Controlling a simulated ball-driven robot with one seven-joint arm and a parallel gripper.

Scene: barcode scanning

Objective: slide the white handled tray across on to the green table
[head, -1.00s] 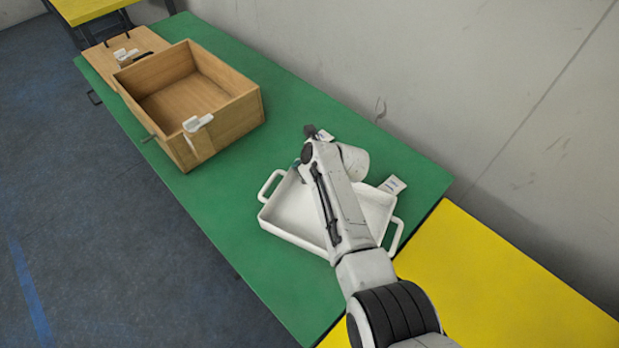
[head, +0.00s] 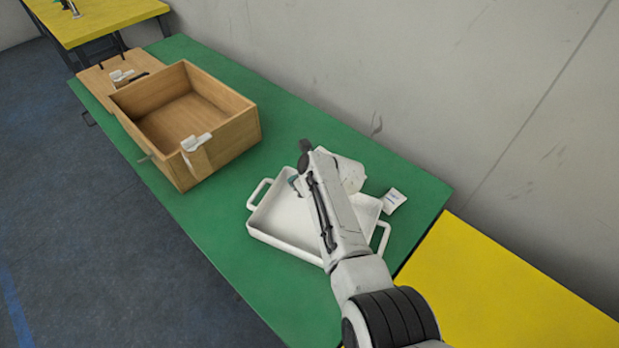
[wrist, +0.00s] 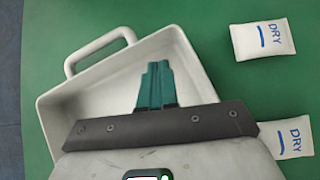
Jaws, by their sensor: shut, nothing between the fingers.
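The white handled tray (head: 278,220) lies on the green table (head: 222,232), near its border with the yellow table. It sits askew, one loop handle towards the wooden box and the other towards the yellow table. My arm crosses above it and hides part of its interior and far wall. In the wrist view the tray (wrist: 98,90) shows one handle at upper left and looks empty where visible. My gripper (wrist: 155,68) has its teal fingers together, with nothing between them, over the tray's interior. In the head view the fingers are mostly hidden by the wrist.
A wooden box (head: 232,136) stands on the green table, with a wooden board (head: 98,82) beyond it. A white packet marked DRY (wrist: 262,40) lies beside the tray; another (wrist: 290,138) is partly hidden. The yellow table (head: 475,285) is at right. A wall borders the far side.

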